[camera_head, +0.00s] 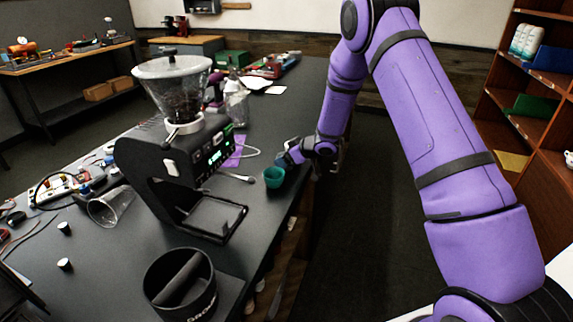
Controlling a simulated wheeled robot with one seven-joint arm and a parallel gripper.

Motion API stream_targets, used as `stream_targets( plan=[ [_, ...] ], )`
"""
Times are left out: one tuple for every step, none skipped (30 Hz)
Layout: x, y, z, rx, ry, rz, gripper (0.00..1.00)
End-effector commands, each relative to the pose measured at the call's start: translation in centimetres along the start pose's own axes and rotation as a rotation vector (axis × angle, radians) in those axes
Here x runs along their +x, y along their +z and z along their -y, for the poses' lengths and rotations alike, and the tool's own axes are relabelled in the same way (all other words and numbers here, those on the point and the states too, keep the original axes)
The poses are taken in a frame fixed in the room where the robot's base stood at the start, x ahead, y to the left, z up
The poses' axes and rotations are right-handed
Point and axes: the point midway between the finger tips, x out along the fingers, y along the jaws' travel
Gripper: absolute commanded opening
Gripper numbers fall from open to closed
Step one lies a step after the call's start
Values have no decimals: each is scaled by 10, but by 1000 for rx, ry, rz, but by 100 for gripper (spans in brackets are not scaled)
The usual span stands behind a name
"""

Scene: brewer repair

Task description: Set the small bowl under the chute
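The small bowl (274,178) is teal and sits at the right edge of the black table, right of the grinder. My gripper (290,160) is at the far end of my purple arm, just behind and right of the bowl, close to its rim. Its fingers are small and partly hidden, so I cannot tell whether they touch the bowl or are open. The black grinder (150,165) stands mid-table with a clear hopper on top. Its chute area is on its right side, above a black frame tray (215,215); the chute mouth is hard to make out.
A black knock box (180,285) stands at the front of the table. A clear cup (110,207) lies on its side left of the grinder. A spoon (238,177) lies between grinder and bowl. Power strips and cables clutter the left; bottles stand behind.

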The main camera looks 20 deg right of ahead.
Motion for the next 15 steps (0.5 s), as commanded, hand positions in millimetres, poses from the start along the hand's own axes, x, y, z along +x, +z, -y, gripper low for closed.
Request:
stream_targets(
  plan=[
    [2, 0, 0, 0, 1, 0, 78],
    [3, 0, 0, 0, 1, 0, 78],
    [3, 0, 0, 0, 1, 0, 78],
    [2, 0, 0, 0, 1, 0, 78],
    [2, 0, 0, 0, 1, 0, 78],
    [2, 0, 0, 0, 1, 0, 78],
    [2, 0, 0, 0, 1, 0, 76],
    [2, 0, 0, 0, 1, 0, 69],
    [2, 0, 0, 0, 0, 0, 60],
    [2, 0, 0, 0, 0, 0, 53],
    [2, 0, 0, 0, 0, 0, 49],
    [2, 0, 0, 0, 0, -1, 44],
    [2, 0, 0, 0, 0, -1, 44],
    [2, 0, 0, 0, 0, -1, 44],
    [2, 0, 0, 0, 0, -1, 44]
  ],
)
